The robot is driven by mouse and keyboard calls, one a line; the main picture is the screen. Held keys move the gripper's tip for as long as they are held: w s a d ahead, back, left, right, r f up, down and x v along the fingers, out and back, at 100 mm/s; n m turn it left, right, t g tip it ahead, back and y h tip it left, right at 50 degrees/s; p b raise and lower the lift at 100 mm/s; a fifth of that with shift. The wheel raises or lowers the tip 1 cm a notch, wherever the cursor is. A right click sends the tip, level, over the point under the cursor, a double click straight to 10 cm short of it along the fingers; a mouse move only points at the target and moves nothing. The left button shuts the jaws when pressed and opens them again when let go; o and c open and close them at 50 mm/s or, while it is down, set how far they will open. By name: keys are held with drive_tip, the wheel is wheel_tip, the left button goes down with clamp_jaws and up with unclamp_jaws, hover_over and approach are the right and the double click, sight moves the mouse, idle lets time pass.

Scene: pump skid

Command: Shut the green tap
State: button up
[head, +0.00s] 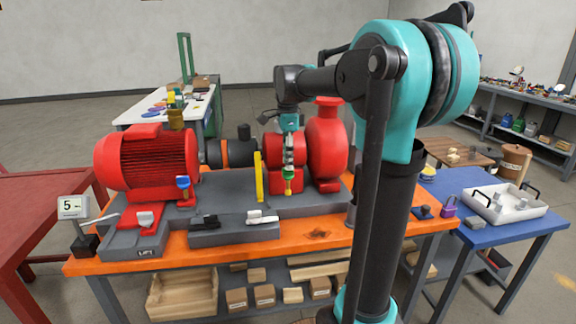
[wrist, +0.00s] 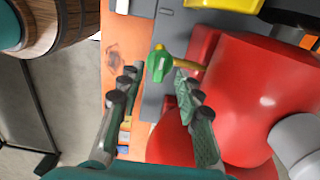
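The green tap (wrist: 159,65) has a green handle on a yellow stem beside the red pump housing (wrist: 258,100). In the head view the tap (head: 289,173) shows green and yellow at the front of the red pump. My gripper (wrist: 158,72) is open, with its two fingers apart. The green handle appears between the fingertips or just beyond them, nearer the right finger; I cannot tell whether they touch. In the head view my gripper (head: 289,155) points down, just above the tap.
A blue-handled tap (head: 183,182) stands by the red motor (head: 147,160). A yellow upright bar (head: 259,177) is left of the green tap. Black (head: 205,222) and white (head: 262,217) levers sit on a grey block in front. The orange bench top (head: 330,236) is mostly bare at the front.

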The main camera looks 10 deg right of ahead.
wheel_tip(320, 180, up, 10)
drive_tip(key=shift+f, duration=0.25)
idle(0.3)
